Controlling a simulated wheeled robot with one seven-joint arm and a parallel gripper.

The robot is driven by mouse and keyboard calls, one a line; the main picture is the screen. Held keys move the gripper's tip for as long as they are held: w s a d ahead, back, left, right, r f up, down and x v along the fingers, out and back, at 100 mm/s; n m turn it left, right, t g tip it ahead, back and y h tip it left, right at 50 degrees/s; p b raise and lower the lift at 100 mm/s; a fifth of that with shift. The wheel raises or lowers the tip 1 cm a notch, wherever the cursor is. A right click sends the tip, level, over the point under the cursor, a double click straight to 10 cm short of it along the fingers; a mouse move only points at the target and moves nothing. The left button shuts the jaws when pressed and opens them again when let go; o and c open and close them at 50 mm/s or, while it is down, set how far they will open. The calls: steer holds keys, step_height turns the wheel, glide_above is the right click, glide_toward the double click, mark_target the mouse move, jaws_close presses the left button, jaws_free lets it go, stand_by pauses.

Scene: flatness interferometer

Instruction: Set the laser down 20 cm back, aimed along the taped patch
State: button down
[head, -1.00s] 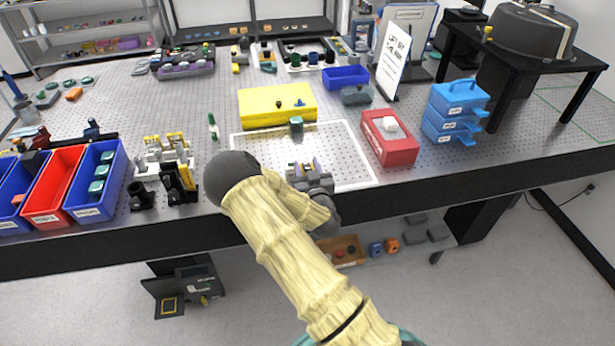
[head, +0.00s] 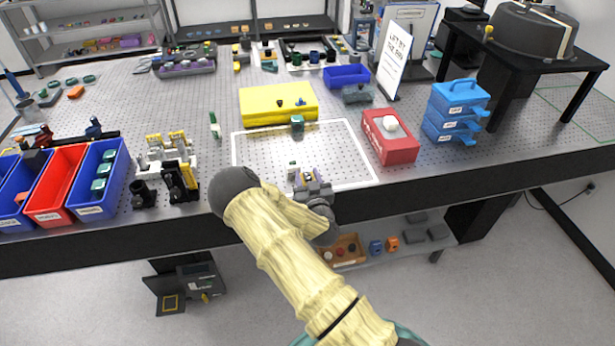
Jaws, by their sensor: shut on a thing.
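The taped patch (head: 345,150) is a white outlined rectangle on the perforated metal table top. My gripper (head: 308,177) is low over the front part of this patch, near the table's front edge. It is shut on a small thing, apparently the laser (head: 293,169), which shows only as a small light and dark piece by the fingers. My wrist and forearm hide most of it, so I cannot tell its aim or whether it touches the table. A small grey-green block (head: 297,125) stands at the back of the patch.
A yellow box (head: 278,104) stands behind the patch and a red box with a white knob (head: 390,150) to its right. Blue stacked drawers (head: 455,112) stand farther right. Optic mounts (head: 170,165) and red and blue bins (head: 60,183) are at left. The patch's middle is clear.

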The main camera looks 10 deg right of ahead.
steer(key=c, duration=0.8)
jaws_free()
steer(key=shift+d, duration=0.1)
steer(key=shift+w, duration=0.1)
steer(key=s+b, duration=0.3)
steer(key=s, duration=0.9)
